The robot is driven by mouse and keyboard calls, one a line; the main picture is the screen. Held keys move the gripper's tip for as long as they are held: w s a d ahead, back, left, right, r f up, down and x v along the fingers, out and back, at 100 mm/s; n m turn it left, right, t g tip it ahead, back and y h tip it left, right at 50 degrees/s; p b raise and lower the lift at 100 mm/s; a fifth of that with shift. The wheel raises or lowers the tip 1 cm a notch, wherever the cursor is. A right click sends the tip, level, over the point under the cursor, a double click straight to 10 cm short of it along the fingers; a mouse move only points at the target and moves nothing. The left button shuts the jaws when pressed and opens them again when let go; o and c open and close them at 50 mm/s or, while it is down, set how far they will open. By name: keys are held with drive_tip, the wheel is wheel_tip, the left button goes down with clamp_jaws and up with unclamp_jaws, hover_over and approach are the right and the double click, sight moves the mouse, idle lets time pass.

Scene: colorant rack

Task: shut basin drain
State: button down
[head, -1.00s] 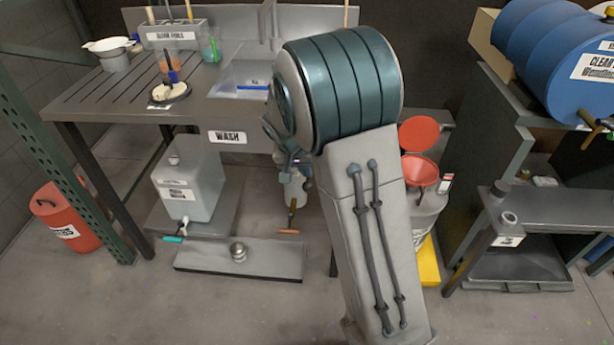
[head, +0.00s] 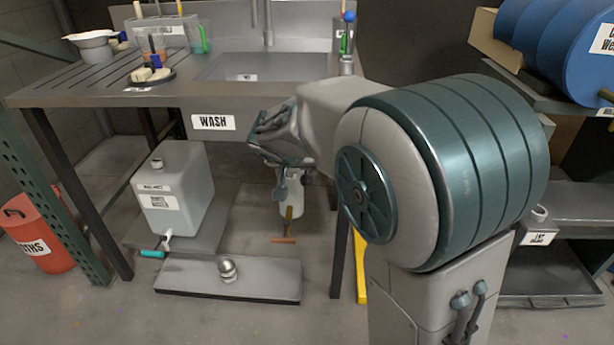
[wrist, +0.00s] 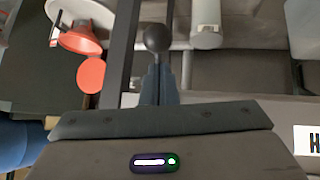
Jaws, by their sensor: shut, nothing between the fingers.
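The basin (head: 268,68) is sunk in the wash table, and its sides and part of its floor show in the head view. Under the table a dark ball-ended lever (wrist: 157,37) lies straight ahead of my fingertips in the wrist view; it seems to be the drain's lever, and it also shows in the head view (head: 280,191). A pale drain body (head: 294,197) hangs behind it. My gripper (wrist: 160,82) is shut and empty, its fingertips close behind the ball. I cannot tell whether they touch it, or how the drain stands.
A white jug (head: 180,190) with a tap stands low on the left. A floor plate (head: 195,278) with a round metal knob lies in front. The table front carries a WASH sign (head: 213,122).

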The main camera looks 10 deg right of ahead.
drive_tip(key=shift+w+d+f+b, duration=0.1)
drive_tip(key=shift+w+f+b, duration=0.1)
drive_tip(key=shift+f+b, duration=1.05)
drive_tip(key=shift+w+d+f+b, duration=0.15)
drive_tip(key=shift+w+f+b, duration=0.35)
drive_tip(key=shift+b, duration=1.4)
drive_tip(key=shift+w+r, duration=0.15)
drive_tip(key=s+a+r, duration=0.2)
drive_tip(key=s+a, duration=0.1)
drive_tip(key=s, duration=0.3)
drive_tip(key=s+a+r+p, duration=0.1)
drive_tip(key=s+a+r, duration=0.1)
drive_tip(key=s, duration=0.4)
drive_tip(key=shift+a+r, duration=0.4)
